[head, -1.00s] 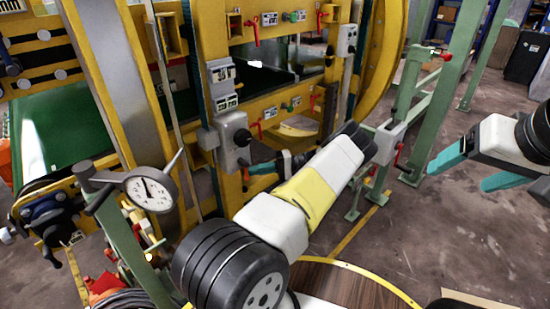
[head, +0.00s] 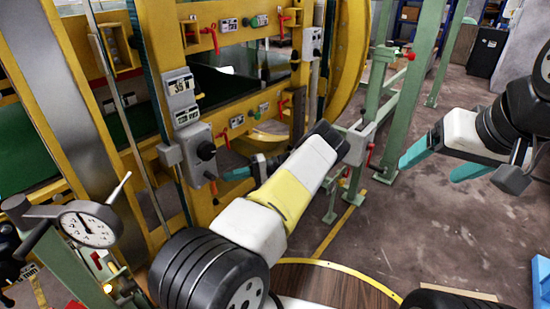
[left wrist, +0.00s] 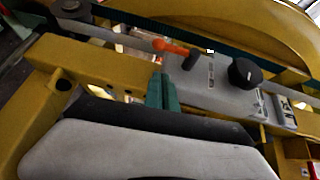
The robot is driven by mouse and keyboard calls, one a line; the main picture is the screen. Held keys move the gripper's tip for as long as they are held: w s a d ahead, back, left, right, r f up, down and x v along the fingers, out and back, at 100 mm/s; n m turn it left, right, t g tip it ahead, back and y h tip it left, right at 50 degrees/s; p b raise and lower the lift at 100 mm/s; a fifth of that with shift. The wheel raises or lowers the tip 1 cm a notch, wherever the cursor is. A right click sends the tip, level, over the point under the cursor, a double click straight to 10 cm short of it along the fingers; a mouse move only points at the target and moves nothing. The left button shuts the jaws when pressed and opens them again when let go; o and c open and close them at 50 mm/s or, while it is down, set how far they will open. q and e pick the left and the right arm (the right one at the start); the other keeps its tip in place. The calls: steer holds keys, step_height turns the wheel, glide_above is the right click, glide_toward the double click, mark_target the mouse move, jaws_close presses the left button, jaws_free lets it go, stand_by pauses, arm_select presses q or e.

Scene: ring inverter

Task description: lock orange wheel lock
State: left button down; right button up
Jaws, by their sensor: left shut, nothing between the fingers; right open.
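An orange-red lever with a rounded end (left wrist: 172,46), which looks like the orange wheel lock, sticks out from a grey box with a black knob (left wrist: 242,72) in the left wrist view. In the head view only a small red bit (head: 213,187) shows under the grey box (head: 196,143). My left gripper (left wrist: 161,88) is shut and empty, its teal tips just short of the lever; I cannot tell if they touch. In the head view its tips (head: 232,174) are partly hidden by my arm. My right gripper (head: 436,162) is open and empty, off to the right.
The yellow machine frame (head: 155,60) with several red handles stands close ahead. A green post with a grey bracket (head: 358,138) is right of my left wrist. A dial gauge (head: 88,228) sits lower left. Open floor (head: 390,240) lies to the right.

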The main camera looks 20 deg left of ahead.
arm_select(q)
steer(key=v, duration=0.9)
steer(key=shift+w+d+f, duration=0.2)
steer(key=shift+d+f, duration=0.15)
steer(key=shift+d, duration=0.05)
